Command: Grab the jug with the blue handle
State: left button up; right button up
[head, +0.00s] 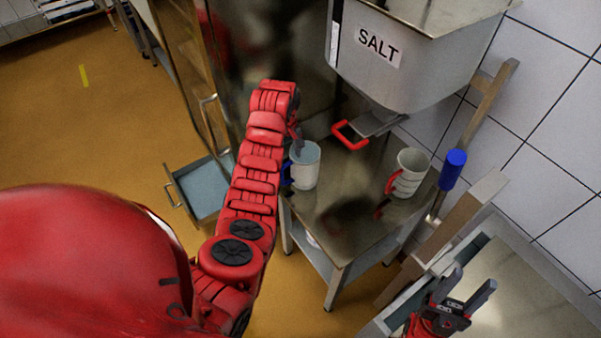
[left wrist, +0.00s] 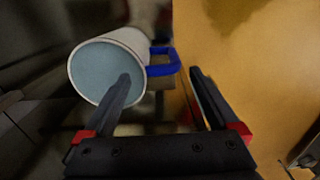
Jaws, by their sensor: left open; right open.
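The jug with the blue handle (head: 306,171) stands upright on the small metal table, its handle on the left side. In the left wrist view the jug (left wrist: 107,68) shows its open, pale blue-grey inside, and its blue handle (left wrist: 163,62) lies just beyond the gap between my fingertips. My left gripper (head: 296,141) is open and empty above the jug; in the left wrist view (left wrist: 160,76) one finger overlaps the jug's mouth and the other is outside the handle. I cannot tell whether a finger touches the jug. My right gripper (head: 472,288) is open and empty at the lower right.
A second, pale jug with a red handle (head: 411,169) stands on the same metal table (head: 345,220), to the right. A steel SALT hopper (head: 405,75) with a red-handled outlet (head: 350,134) hangs above. A blue-gripped lever (head: 453,170) stands near the tiled wall.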

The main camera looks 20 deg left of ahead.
aim_at(285, 167)
pick_arm(q)
jog(key=f+p, duration=0.1)
jog(key=f, duration=0.1)
jog(key=s+f+p, duration=0.1)
jog(key=f+p, duration=0.1)
jog(key=shift+f, duration=0.1)
jog(key=shift+f+p, duration=0.35)
jog(key=shift+w+f, duration=0.1)
jog(key=shift+f, duration=0.25)
grip_shut()
